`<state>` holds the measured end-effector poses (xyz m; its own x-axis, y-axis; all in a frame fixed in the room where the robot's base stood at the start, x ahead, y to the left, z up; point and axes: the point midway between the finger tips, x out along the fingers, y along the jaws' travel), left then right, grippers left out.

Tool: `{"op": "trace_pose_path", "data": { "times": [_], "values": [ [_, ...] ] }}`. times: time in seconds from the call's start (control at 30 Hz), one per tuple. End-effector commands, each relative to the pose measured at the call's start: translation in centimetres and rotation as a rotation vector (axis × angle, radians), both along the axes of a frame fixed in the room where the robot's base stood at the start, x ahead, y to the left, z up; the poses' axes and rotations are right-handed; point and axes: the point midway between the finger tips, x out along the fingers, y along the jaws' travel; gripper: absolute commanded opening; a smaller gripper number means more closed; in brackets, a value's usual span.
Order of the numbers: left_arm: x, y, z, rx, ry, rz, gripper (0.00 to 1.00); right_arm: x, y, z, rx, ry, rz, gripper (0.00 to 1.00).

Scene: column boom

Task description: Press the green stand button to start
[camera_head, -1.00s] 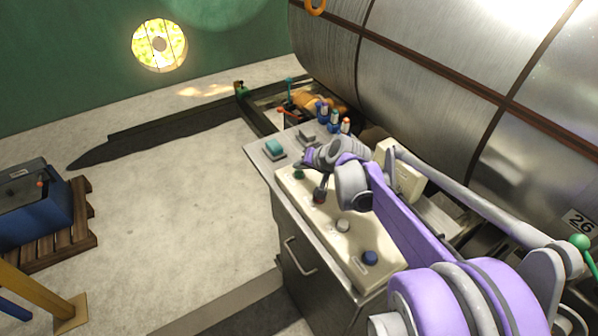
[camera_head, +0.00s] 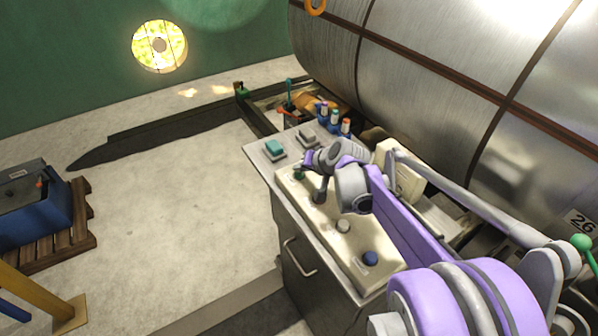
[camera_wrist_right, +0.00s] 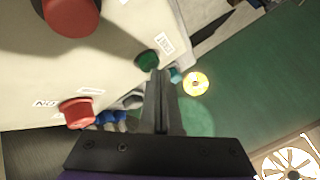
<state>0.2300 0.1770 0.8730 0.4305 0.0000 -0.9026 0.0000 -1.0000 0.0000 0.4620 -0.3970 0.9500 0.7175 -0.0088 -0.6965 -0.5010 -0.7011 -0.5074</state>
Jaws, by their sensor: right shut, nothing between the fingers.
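The green button (camera_head: 299,174) sits at the far end of the cream panel (camera_head: 330,242) on top of the metal stand (camera_head: 290,222). In the right wrist view the green button (camera_wrist_right: 148,59) shows just beyond the fingertips, beside a small white label. My right gripper (camera_head: 307,158) is shut and empty, over the far end of the panel close to the green button. In the wrist view its fingers (camera_wrist_right: 158,74) lie together, with tips at the button's lower edge. I cannot tell whether they touch it. My left gripper is not in view.
The panel also carries a white button (camera_head: 343,226) and a blue button (camera_head: 370,258). Two red buttons (camera_wrist_right: 72,12) (camera_wrist_right: 77,112) show in the wrist view. A large metal cylinder (camera_head: 440,60) fills the right.

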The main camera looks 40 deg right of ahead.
Motion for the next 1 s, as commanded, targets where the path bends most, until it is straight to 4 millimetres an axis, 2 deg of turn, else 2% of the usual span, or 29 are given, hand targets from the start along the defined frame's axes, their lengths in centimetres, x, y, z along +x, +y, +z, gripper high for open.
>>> {"op": "trace_pose_path", "data": {
  "times": [0.53,1.0],
  "values": [
    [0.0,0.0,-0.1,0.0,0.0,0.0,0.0,0.0,0.0,-0.2,0.001,0.001,0.001,0.0],
    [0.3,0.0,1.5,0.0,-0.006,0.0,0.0,0.0,0.0,1.7,0.0,0.0,0.0,0.0]
  ]
}}
